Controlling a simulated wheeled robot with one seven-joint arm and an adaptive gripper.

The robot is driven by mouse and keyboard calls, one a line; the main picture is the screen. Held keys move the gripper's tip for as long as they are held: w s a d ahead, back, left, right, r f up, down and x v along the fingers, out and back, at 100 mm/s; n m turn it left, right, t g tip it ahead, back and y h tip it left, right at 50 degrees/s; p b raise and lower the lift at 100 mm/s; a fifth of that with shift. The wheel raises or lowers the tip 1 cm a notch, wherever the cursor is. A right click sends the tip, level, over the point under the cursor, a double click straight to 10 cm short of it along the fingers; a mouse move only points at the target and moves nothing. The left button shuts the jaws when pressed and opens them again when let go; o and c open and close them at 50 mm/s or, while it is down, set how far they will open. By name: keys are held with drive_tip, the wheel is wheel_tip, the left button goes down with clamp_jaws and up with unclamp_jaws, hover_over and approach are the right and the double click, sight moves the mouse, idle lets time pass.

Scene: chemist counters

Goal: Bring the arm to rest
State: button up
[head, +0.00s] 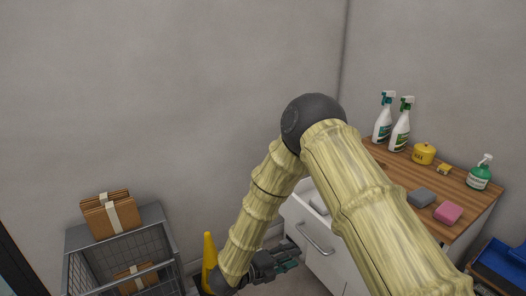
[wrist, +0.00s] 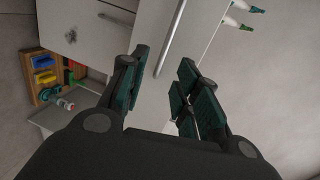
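My arm rises across the head view, bends at a dark elbow joint and hangs down to the left. My gripper (head: 277,262) is low, beside the white drawer cabinet (head: 321,247). In the wrist view, my gripper (wrist: 164,84) has its dark green finger pads apart, with nothing between them. I cannot tell how far the fingers are from the cabinet front.
The wooden counter (head: 388,157) at right holds spray bottles (head: 400,128), a yellow pot (head: 423,154), a green bottle (head: 479,174) and sponges (head: 447,213). A wire cart (head: 166,243) with cardboard stands at left. A yellow cone (head: 209,257) is close to my forearm.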

drive_tip(key=s+d+f+n+y, duration=0.4)
drive_tip(key=s+f+n+y, duration=0.15)
drive_tip(key=f+n, duration=0.35)
drive_tip(key=s+d+f+n+y, duration=0.4)
drive_tip(key=s+f+n, duration=0.3)
drive_tip(key=f+n, duration=0.2)
drive_tip(key=s+d+f+n+g+y, duration=0.1)
drive_tip(key=s+n+g, duration=0.3)
drive_tip(key=s, duration=0.8)
drive_tip(key=s+d+f+n+g+y+p, duration=0.1)
drive_tip(key=s+d+n+g+y, duration=0.2)
drive_tip(key=s+n, duration=0.4)
drive_tip(key=s, duration=0.6)
drive_tip(key=shift+f+g, duration=0.3)
drive_tip(key=shift+g, duration=0.1)
drive_tip(key=shift+d, duration=0.1)
